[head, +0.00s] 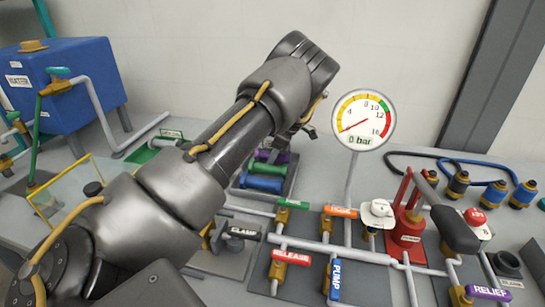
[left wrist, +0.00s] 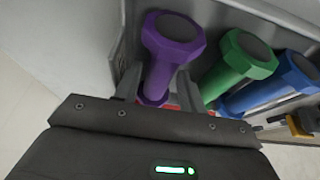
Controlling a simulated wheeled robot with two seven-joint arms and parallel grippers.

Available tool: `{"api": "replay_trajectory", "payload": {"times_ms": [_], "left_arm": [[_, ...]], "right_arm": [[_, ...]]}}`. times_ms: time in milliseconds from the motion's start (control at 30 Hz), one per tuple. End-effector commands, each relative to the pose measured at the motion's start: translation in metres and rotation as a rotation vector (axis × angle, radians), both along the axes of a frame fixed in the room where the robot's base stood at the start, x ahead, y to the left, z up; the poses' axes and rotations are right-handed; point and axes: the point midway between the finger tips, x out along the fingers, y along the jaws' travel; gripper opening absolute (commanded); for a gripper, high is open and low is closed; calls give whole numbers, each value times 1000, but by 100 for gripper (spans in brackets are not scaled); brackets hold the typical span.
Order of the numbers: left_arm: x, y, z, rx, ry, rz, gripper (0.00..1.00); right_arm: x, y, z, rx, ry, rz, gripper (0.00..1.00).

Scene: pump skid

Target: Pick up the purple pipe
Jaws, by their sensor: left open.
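The purple pipe (left wrist: 162,73) has a wide hexagonal end and lies in a grey tray, at the left of the row in the left wrist view. In the head view it is partly hidden behind my left arm, and a purple part (head: 282,157) shows at the back of the tray. My left gripper (left wrist: 158,91) is open, with one finger on each side of the purple pipe's shaft in the left wrist view. Whether the fingers touch it I cannot tell. In the head view the left gripper (head: 309,128) is only partly visible above the tray. My right gripper is not in view.
A green pipe (left wrist: 240,65) and a blue pipe (left wrist: 285,82) lie beside the purple one in the tray (head: 291,180). A wall stands close behind. A gauge (head: 364,120) is to the right, with valves and labelled pipework in front. A blue tank (head: 65,85) stands left.

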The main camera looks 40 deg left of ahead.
Motion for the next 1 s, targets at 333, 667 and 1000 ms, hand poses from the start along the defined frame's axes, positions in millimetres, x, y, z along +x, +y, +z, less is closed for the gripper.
{"api": "replay_trajectory", "payload": {"times_ms": [333, 667, 1000], "left_arm": [[0, 0, 0, 0, 0, 0, 7], [0, 0, 1, 2, -1, 1, 0], [0, 0, 28, 3, -1, 0, 0]], "right_arm": [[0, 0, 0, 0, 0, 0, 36], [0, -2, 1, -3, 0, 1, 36], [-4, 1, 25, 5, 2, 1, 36]]}}
